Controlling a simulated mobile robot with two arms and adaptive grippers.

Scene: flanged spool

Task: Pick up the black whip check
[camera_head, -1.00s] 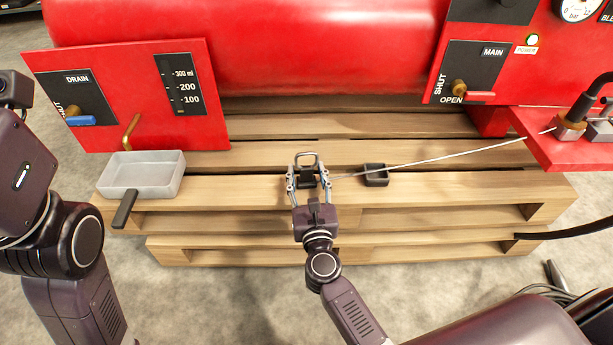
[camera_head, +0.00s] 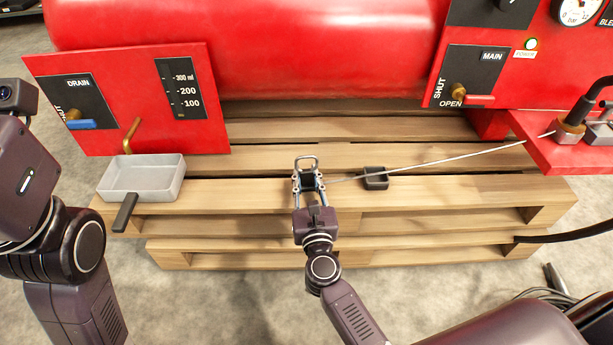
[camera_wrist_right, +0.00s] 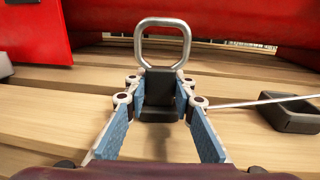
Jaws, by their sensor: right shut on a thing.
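The black whip check (camera_head: 307,178) is a black block with a metal loop on its far end. It is over the front boards of the pallet, and I cannot tell if it touches them. A thin pale cable (camera_head: 450,160) runs from beside it to the right. My right gripper (camera_head: 309,183) is shut on the block. In the right wrist view the block (camera_wrist_right: 160,92) sits between the blue-padded fingers, with the loop (camera_wrist_right: 162,22) standing beyond them. My left arm is at the left edge; its gripper is out of view.
A small black open box (camera_head: 375,180) sits on the pallet (camera_head: 450,187) just right of the gripper, near the cable. A grey tray (camera_head: 140,180) stands at left. The red tank (camera_head: 250,45) and red panels rise behind. A red shelf (camera_head: 580,148) is at right.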

